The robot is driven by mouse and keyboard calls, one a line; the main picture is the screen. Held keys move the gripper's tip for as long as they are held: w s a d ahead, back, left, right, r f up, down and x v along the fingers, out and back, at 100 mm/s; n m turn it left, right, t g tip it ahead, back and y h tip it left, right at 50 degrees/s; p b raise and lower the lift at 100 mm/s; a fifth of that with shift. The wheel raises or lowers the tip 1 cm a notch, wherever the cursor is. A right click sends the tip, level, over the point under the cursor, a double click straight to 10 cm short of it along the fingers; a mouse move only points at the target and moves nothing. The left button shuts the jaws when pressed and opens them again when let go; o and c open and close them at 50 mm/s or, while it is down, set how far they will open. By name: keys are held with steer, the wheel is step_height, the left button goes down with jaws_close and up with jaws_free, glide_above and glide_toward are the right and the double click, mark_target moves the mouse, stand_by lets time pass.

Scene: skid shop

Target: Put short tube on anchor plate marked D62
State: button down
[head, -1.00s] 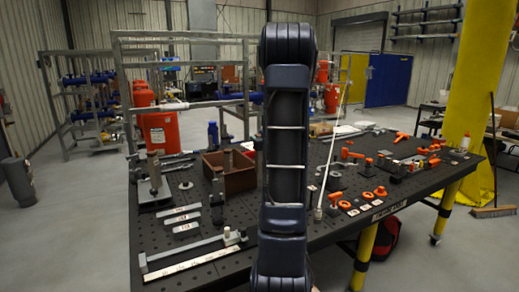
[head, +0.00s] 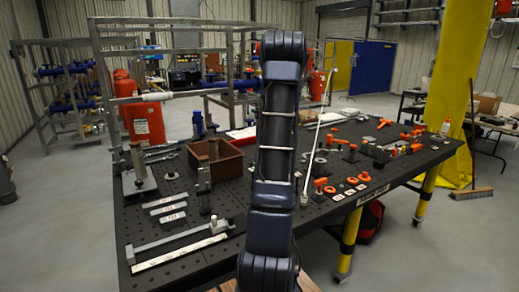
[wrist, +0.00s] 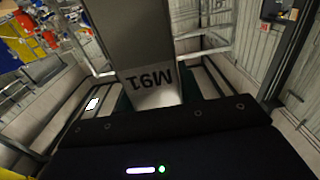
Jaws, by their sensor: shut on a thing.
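A grey square tube (wrist: 140,45) marked M91 fills the top middle of the wrist view, its lettering upside down. My gripper (wrist: 155,112) is shut on it; the dark gripper body fills the bottom of that view and the fingertips are not clearly seen. In the head view my arm hides the gripper and the tube. Three small labelled grey plates (head: 166,207) lie in a row on the left of the black table, their marks too small to read. I cannot tell which thing is the anchor plate D62.
The black perforated table (head: 190,258) also carries a brown open box (head: 228,165), a grey base with upright posts (head: 138,180), a long scale bar (head: 180,252) and several orange-handled clamps (head: 383,122) at right. A yellow column (head: 450,90) stands beyond. Floor at left is clear.

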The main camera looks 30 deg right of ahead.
step_height(320, 180, down, 16)
steer(key=shift+f, duration=0.25)
stand_by(0.4)
steer(key=shift+f, duration=0.15)
steer(key=c, duration=0.9)
jaws_free()
